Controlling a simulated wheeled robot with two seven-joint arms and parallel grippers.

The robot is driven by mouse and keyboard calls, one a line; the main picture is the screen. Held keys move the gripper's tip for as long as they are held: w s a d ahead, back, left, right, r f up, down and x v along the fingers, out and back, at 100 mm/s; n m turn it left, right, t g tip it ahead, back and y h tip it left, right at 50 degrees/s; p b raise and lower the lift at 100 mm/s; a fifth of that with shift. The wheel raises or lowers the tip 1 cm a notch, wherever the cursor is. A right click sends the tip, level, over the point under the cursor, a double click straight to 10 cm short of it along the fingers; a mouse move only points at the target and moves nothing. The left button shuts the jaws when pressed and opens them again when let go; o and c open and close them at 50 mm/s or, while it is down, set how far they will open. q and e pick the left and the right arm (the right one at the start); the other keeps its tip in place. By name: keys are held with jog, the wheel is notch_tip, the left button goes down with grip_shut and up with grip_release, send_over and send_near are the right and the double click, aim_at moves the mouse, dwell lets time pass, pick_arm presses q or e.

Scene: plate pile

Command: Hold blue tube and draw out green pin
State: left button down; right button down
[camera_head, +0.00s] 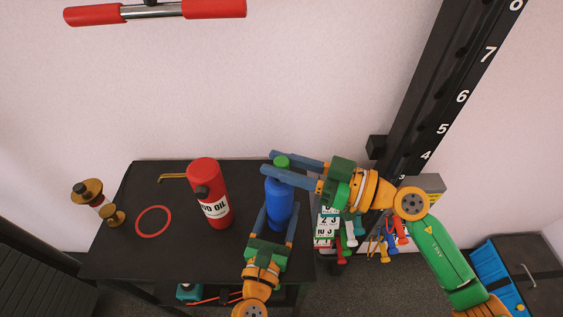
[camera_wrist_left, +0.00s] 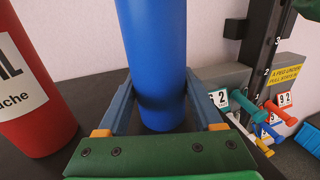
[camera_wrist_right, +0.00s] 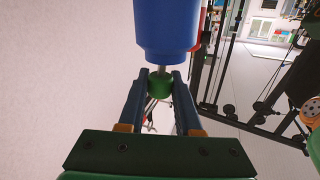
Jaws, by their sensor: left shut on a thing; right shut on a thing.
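The blue tube (camera_head: 279,204) is upright over the black table, near its right side. My left gripper (camera_head: 276,212) is shut on the tube's lower part, with a finger on each side, as the left wrist view (camera_wrist_left: 160,90) also shows. The green pin (camera_head: 281,161) is at the tube's top. My right gripper (camera_head: 268,162) reaches in from the right and is shut on the pin's green head. In the right wrist view, which is upside down, the green head (camera_wrist_right: 160,86) sits between the fingertips, with a short thin shaft showing between it and the blue tube (camera_wrist_right: 167,32).
A red bottle (camera_head: 209,195) stands just left of the tube. A red ring (camera_head: 153,221) and brass-coloured pieces (camera_head: 90,190) lie further left on the black table (camera_head: 120,255). Number cards and coloured dumbbells (camera_head: 350,233) are to the right, by a dark numbered post (camera_head: 450,90).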

jog(key=shift+r, duration=4.35)
pick_arm(q)
grip_release()
jog(key=shift+s, duration=0.1)
jog(key=v, duration=1.1)
jog(key=shift+s+a, duration=0.1)
pick_arm(e)
jog(key=shift+s, duration=0.1)
pick_arm(q)
jog(key=shift+s+a, duration=0.1)
jog(key=shift+s, duration=0.25)
